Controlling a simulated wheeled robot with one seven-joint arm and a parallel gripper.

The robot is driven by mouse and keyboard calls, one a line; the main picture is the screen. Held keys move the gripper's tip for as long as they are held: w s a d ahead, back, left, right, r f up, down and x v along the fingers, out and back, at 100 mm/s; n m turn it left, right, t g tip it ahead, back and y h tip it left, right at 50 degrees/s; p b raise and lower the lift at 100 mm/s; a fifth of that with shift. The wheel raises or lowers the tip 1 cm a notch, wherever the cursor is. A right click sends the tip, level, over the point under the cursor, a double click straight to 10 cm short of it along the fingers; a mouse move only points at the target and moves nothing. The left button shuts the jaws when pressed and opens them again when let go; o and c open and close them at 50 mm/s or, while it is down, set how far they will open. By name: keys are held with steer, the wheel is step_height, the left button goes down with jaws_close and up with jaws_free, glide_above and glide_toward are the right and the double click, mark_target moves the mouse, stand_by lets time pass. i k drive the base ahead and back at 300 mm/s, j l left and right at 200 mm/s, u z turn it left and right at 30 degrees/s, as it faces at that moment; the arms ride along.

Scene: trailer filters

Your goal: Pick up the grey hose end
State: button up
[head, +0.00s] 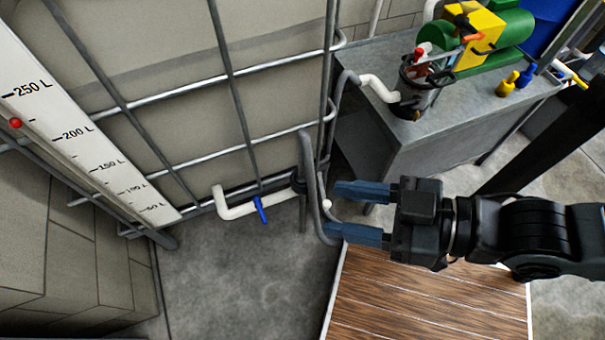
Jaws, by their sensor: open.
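The grey hose (309,172) hangs in a loop at the corner of the caged tank, in the middle of the head view. Its lower bend reaches down beside my gripper's fingertips. A pale round piece (326,204) shows near the fingertips; I cannot tell whether it is the hose end. My gripper (334,210) comes in from the right with its two blue fingers open, pointing left at the hose. Nothing is seen held between the fingers. The lower fingertip overlaps the hose bend in the picture; I cannot tell whether they touch.
A white pipe (240,210) with a blue valve handle (261,209) leaves the tank (180,100) at the left. A grey bench (440,125) at the upper right bears a black filter housing (415,100) and a green-yellow pump (475,40). Wooden boards (430,305) lie below my gripper.

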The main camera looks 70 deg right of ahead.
mark_target(300, 176)
steer(key=k+l+z, duration=0.25)
steer(key=k, duration=0.15)
steer(key=k+l+z, duration=0.25)
steer(key=k, duration=0.15)
steer(key=j+z, duration=0.1)
steer(key=z, duration=0.95)
